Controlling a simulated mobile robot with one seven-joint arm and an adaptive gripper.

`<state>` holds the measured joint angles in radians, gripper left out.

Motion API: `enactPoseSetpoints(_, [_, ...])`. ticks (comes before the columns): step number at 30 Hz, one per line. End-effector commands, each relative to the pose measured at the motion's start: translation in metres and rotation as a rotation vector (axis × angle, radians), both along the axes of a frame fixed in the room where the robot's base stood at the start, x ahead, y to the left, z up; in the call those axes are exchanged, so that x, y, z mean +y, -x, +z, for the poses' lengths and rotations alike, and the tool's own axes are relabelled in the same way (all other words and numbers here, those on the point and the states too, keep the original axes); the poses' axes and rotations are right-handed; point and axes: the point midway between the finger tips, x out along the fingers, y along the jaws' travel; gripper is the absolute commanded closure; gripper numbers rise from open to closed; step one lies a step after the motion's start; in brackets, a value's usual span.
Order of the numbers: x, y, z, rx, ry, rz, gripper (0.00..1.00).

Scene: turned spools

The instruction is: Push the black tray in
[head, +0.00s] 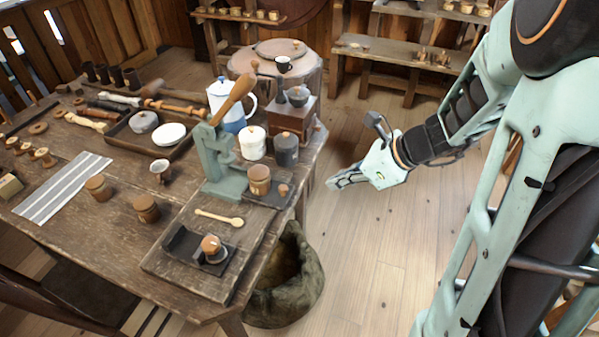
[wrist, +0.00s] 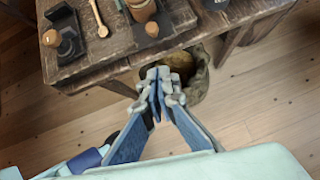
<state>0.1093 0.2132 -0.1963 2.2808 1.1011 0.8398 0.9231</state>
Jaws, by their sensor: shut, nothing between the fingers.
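The black tray (head: 268,196) is a small dark flat tray at the foot of the green lever press (head: 222,165), near the table's right edge. A wooden-banded cup (head: 259,180) and a small wooden knob (head: 283,190) show at it. In the wrist view the tray (wrist: 166,21) is at the top, partly hidden by the cup and cut off by the frame. My gripper (head: 332,184) is to the right of the table edge, apart from the tray. Its fingertips (wrist: 158,76) are together and empty; in the wrist view they appear in front of a sack.
The sack (head: 300,290) stands on the floor below the table edge. A dark holder with a wooden-topped tool (head: 212,247) and a wooden spoon (head: 219,218) lie on the board. A dark canister (head: 286,150) and grinder (head: 291,118) stand behind the tray.

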Motion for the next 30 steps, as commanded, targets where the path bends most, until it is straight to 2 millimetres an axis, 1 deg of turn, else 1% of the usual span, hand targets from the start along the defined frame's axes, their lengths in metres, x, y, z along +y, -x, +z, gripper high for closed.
enactPoseSetpoints(1, [0.005, 0.001, -0.002, 0.007, -0.013, 0.000, 1.00])
enactPoseSetpoints(5, [0.013, -0.002, -0.012, 0.008, -0.017, 0.001, 1.00])
enactPoseSetpoints(18, [0.063, -0.030, -0.082, 0.008, -0.011, 0.002, 1.00])
enactPoseSetpoints(20, [0.073, -0.037, -0.078, 0.004, -0.012, 0.004, 1.00])
enactPoseSetpoints(24, [0.088, -0.045, -0.080, 0.004, -0.011, 0.002, 1.00])
enactPoseSetpoints(30, [0.095, -0.049, -0.082, 0.004, -0.010, -0.001, 1.00])
